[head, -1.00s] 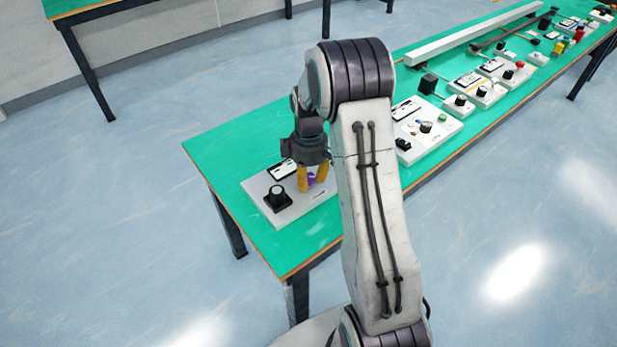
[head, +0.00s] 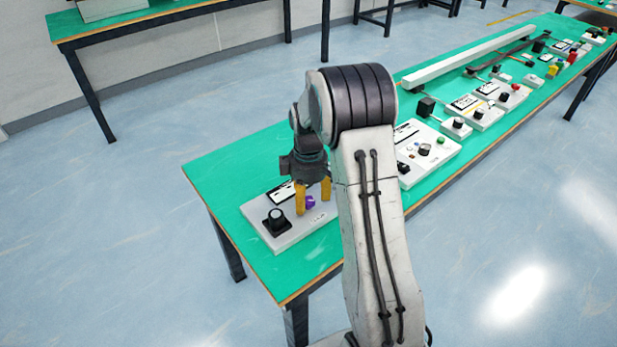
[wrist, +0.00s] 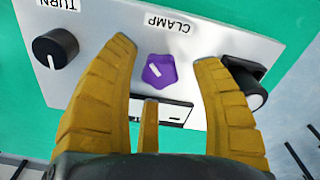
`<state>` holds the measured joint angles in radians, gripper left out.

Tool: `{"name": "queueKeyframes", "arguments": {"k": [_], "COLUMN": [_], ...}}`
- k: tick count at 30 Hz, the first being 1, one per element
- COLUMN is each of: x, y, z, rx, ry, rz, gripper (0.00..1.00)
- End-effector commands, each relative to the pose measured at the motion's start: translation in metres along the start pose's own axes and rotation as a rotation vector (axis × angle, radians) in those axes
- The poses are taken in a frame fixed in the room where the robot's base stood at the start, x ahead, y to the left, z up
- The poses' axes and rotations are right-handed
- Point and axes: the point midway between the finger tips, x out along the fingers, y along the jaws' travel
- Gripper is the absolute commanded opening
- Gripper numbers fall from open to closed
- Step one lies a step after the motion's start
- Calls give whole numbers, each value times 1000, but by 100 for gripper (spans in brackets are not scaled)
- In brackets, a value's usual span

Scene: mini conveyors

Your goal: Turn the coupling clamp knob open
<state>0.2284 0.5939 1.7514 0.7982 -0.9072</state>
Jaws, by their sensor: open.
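The clamp knob is a purple lobed knob with a white pointer line (wrist: 159,71), under the label CLAMP in the wrist view. It also shows in the head view (head: 310,202), on a light grey panel (head: 290,238) at the near left end of the green table. My gripper (wrist: 165,62) has yellow ribbed fingers, spread apart on either side of the purple knob with gaps to it. In the head view my gripper (head: 313,205) points down over the panel, and its fingers are open. Nothing is held.
A black knob labelled TURN (wrist: 55,48) is at the left in the wrist view. Another black knob on a square base (head: 276,221) sits at the panel's front left in the head view. More control panels (head: 440,150) line the green table (head: 215,170) to the right.

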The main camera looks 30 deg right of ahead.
Motion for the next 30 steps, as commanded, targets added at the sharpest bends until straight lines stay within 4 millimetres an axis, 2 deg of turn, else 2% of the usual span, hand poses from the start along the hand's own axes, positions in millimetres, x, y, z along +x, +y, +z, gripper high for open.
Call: {"name": "queueKeyframes", "arguments": {"k": [9, 15, 21, 30], "x": [-56, -82, -96, -99], "y": [1, 0, 0, -1], "z": [0, 0, 1, 1], "rx": [0, 0, 0, 0], "ry": [2, 0, -1, -2], "rz": [3, 1, -1, -2], "gripper": [59, 59, 59, 59]}}
